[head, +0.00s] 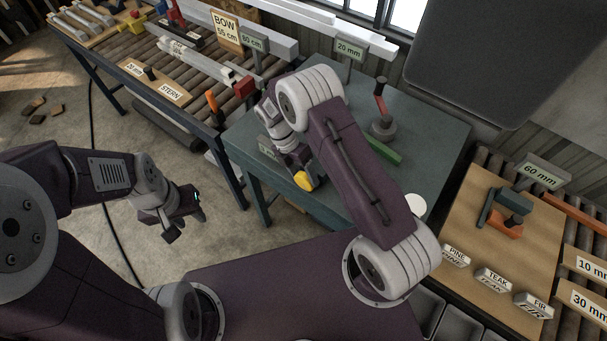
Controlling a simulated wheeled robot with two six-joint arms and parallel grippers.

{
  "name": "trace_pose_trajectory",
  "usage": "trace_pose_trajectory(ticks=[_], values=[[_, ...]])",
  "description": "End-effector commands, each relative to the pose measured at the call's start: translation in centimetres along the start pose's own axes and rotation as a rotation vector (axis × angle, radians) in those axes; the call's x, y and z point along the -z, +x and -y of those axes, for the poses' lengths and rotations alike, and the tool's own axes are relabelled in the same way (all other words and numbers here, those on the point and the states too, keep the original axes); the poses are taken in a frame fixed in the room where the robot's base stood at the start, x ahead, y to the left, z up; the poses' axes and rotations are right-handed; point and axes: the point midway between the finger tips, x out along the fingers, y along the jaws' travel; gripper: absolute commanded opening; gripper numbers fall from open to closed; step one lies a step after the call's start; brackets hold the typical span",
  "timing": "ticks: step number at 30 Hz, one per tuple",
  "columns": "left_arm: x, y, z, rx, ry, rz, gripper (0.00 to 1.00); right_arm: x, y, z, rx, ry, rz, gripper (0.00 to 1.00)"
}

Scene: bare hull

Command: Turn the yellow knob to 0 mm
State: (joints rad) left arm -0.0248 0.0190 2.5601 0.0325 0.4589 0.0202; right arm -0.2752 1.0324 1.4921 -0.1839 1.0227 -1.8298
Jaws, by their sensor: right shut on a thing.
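The yellow knob (303,180) is on the near edge of the green-grey machine table (350,205), partly covered by my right gripper. My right gripper (299,174) reaches down to it and is shut on the knob. A label (268,151) on the table's front left is mostly hidden by my arm, so its reading cannot be told. My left gripper (184,219) hangs over the floor at left, away from the table; its two fingers look apart with nothing between them.
A 20 mm sign (349,48) stands behind. A roller bench (180,85) is left; a wooden board (490,225) with blocks is right.

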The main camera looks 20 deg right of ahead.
Motion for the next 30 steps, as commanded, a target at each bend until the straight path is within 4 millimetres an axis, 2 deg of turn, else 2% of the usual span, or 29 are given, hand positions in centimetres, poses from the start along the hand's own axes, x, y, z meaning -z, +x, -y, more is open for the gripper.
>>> trace_pose_trajectory(ticks=[1,2,4,14,17,24,30], values=[[0.0,0.0,0.0,0.0,0.0,0.0,0.36,-0.1,0.1,0.0,-0.001,0.0,0.002,0.24],[0.0,0.0,0.0,0.0,0.0,0.0,0.36,-0.1,0.1,0.0,-0.001,0.0,0.002,0.67],[0.0,0.0,0.0,0.0,0.0,0.0,0.36,-0.1,0.1,0.0,-0.002,0.0,0.002,0.86],[0.0,0.1,0.0,0.0,0.0,0.0,0.36,-0.1,-0.2,-0.1,-0.004,0.0,0.001,0.86],[0.0,0.4,0.0,0.0,0.0,0.0,0.36,-0.1,-1.6,-0.2,-0.008,0.001,0.002,0.86],[-0.1,1.1,0.0,0.0,0.0,0.0,0.36,-0.1,-6.8,-0.2,-0.007,0.0,0.003,0.86],[-0.1,1.2,0.0,0.0,0.0,0.0,0.36,-0.1,-8.9,-0.1,-0.003,0.0,0.0,0.86]])
